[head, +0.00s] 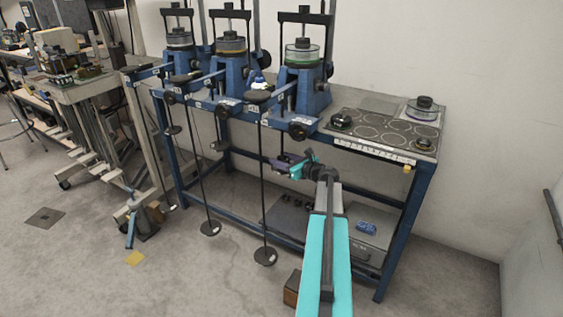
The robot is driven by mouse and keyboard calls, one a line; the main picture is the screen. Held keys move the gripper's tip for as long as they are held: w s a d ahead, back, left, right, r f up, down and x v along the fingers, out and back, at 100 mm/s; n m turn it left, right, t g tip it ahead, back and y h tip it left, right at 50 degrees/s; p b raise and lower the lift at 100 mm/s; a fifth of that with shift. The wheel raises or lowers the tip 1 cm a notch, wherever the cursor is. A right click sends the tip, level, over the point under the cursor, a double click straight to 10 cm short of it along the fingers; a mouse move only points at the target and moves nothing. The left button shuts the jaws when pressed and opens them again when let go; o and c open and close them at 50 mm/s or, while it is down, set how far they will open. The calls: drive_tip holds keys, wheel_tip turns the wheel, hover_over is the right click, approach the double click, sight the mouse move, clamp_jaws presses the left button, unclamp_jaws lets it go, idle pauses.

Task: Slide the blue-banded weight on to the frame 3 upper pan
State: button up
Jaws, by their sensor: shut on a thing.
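Three blue lever frames stand along the bench in the head view. The right one (303,80) holds a green-ringed cell. A dark upper pan (258,97) is on the thin rod left of it, with a small blue and white thing (258,80) at or just behind it. A lower pan (265,257) hangs near the floor. My gripper (280,162) is shut on a small dark thing below the bench top, just right of that rod. Its jaws are too small to show a blue band, so I cannot tell whether it is the blue-banded weight.
A marked tray (382,134) on the bench's right end carries dark weights (341,121) and (422,144). A clear round cell (424,108) stands behind. Rods and lower pans (210,228) hang before the bench. A grey box (355,240) sits beneath it.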

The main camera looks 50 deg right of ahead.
drive_tip(key=shift+f+b, duration=0.4)
idle(0.7)
drive_tip(key=o, duration=1.3)
drive_tip(key=shift+c, duration=0.2)
drive_tip(key=shift+o, duration=0.2)
drive_tip(key=v, duration=0.6)
drive_tip(key=shift+s, duration=0.35)
drive_tip(key=shift+s+r, duration=0.1)
drive_tip(key=shift+r, duration=0.05)
idle(0.6)
